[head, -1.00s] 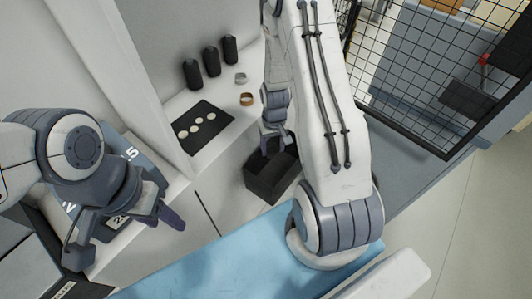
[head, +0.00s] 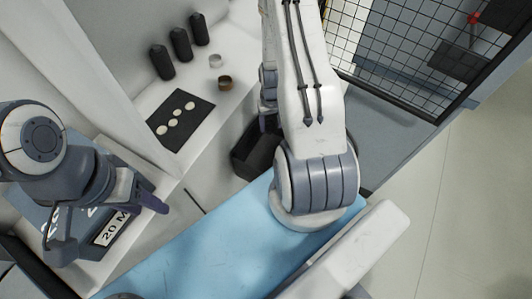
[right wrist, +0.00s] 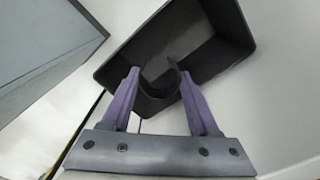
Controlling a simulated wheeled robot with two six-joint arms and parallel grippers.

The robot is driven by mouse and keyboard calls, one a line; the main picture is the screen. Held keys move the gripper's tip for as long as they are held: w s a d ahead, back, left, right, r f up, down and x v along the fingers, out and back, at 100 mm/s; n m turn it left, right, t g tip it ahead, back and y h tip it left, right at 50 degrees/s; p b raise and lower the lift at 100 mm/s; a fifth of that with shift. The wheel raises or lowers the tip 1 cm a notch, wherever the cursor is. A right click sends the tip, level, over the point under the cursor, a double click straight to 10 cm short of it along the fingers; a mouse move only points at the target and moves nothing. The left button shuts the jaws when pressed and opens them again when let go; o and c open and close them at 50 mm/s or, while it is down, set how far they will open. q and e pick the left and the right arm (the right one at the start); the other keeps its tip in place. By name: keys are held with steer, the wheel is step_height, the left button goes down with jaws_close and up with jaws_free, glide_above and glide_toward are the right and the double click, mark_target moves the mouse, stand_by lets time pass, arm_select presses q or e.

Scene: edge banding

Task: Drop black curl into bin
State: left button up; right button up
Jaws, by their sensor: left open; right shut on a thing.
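In the head view the bin (head: 247,163) is an open dark box, partly covered by my right arm. My right gripper (head: 268,122) shows small at its far rim, and the curl cannot be made out there. My left gripper (head: 112,232) is open and empty at the lower left.
Three black bottles (head: 180,45), two small rings (head: 224,83) and a black mat with pale discs (head: 180,121) are on the white surface behind. A blue panel (head: 200,250) lies in front. A wire mesh guard (head: 400,60) stands right.

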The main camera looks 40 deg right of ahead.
steer(key=shift+d+f, duration=0.1)
steer(key=o, duration=1.4)
steer(key=shift+s, duration=0.1)
step_height(320, 180, up, 10)
steer(key=shift+r+b, duration=0.25)
steer(key=shift+b, duration=0.6)
